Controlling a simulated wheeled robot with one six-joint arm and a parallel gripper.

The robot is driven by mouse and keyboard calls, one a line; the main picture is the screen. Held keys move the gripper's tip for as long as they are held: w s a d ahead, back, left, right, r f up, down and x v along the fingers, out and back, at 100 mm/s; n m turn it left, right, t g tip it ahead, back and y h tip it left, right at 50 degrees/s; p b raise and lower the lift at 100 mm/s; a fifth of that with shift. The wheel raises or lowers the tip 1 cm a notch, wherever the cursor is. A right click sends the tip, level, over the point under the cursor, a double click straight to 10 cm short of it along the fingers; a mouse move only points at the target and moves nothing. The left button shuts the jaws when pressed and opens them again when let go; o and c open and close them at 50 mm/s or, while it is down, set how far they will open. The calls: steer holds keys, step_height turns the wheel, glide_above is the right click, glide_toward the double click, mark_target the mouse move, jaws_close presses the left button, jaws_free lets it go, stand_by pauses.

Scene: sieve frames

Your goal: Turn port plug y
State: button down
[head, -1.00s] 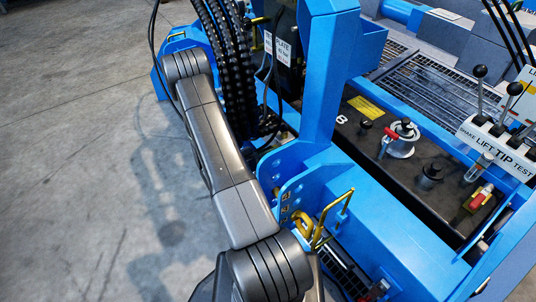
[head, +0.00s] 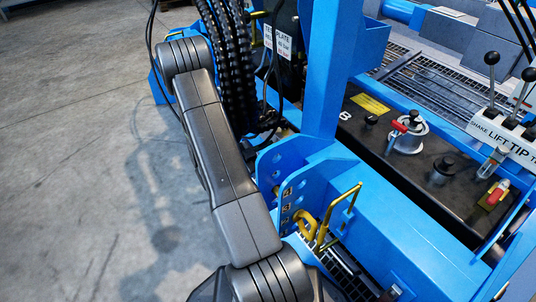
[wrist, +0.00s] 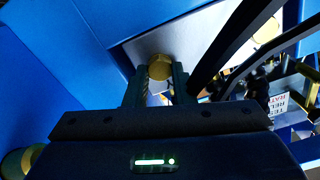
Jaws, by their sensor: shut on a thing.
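In the wrist view, a round brass plug (wrist: 159,67) sits against a pale metal face, between the two dark fingers of my gripper (wrist: 160,84). The fingers are shut on it. No letter marking the plug as y can be read. In the head view my dark arm reaches up and away along the left of the blue machine. My gripper and the plug do not show there.
Another brass round (wrist: 267,29) shows at the upper right of the wrist view, beyond black hoses (wrist: 232,45). A blue wall (wrist: 60,65) is close on the left. In the head view, black hoses (head: 237,70) hang by the blue post (head: 335,70). Open floor (head: 75,160) lies left.

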steer(key=shift+f+m+b, duration=0.1)
steer(key=shift+m+b, duration=0.7)
steer(key=shift+m, duration=0.4)
steer(key=c, duration=1.2)
jaws_free()
steer(key=p+v, duration=0.3)
steer(key=v, duration=1.1)
steer(key=shift+p, duration=0.35)
steer(key=shift+d, duration=0.1)
